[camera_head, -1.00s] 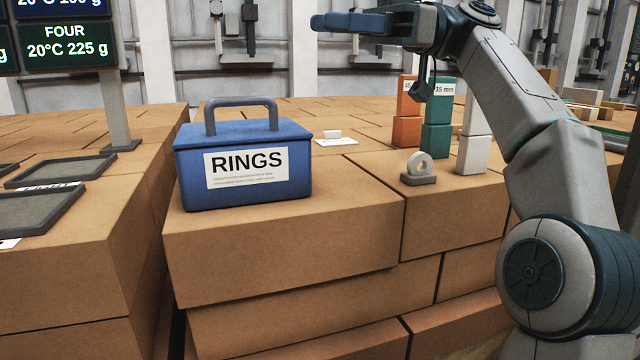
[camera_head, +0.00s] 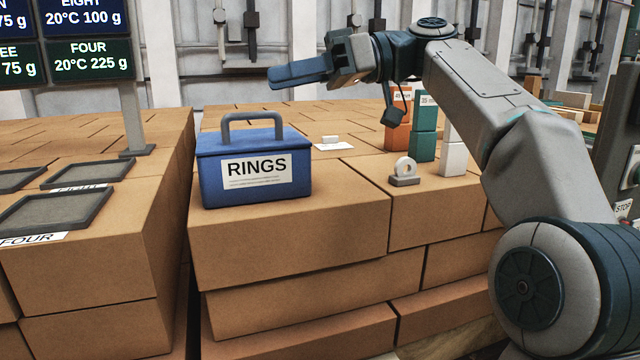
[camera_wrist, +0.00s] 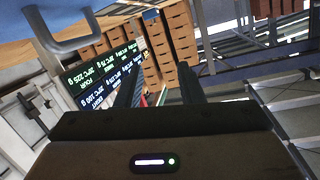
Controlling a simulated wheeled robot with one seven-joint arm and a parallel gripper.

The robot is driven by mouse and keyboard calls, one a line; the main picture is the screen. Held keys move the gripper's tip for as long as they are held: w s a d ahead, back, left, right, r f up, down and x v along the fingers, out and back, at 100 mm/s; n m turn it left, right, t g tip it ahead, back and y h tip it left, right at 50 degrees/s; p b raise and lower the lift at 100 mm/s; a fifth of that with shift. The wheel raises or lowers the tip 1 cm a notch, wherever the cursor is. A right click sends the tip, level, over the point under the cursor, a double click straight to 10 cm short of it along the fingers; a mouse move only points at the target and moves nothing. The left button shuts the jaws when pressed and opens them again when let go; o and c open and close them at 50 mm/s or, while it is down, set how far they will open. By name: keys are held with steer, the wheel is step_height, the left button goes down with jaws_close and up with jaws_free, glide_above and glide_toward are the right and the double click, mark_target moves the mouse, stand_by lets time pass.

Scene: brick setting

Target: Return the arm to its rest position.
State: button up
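My arm reaches in from the right in the head view, bent at the elbow.
The blue RINGS box (camera_head: 254,168) with a grey handle stands on the bricks. A display (camera_head: 87,58) and grey trays (camera_head: 52,211) are at left.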

step_height(320, 180, down, 11)
steer(key=m+t+h+p, duration=0.4)
steer(key=m+h+p, duration=0.3)
steer(key=m+p, duration=0.25)
steer(key=s+d+f+m+h+p, duration=0.4)
steer(key=s+d+f+p, duration=0.1)
steer(key=s+d, duration=0.3)
steer(key=s+d+f+m+t+h+p, duration=0.1)
steer(key=s+d+f+m+h+p, duration=0.3)
steer(key=s+d+f, duration=0.4)
steer(key=d+p, duration=0.1)
steer(key=d, duration=0.2)
steer(key=shift+s+t+h+p, duration=0.2)
steer(key=shift+t+h+p, duration=0.1)
steer(key=shift+p, duration=0.1)
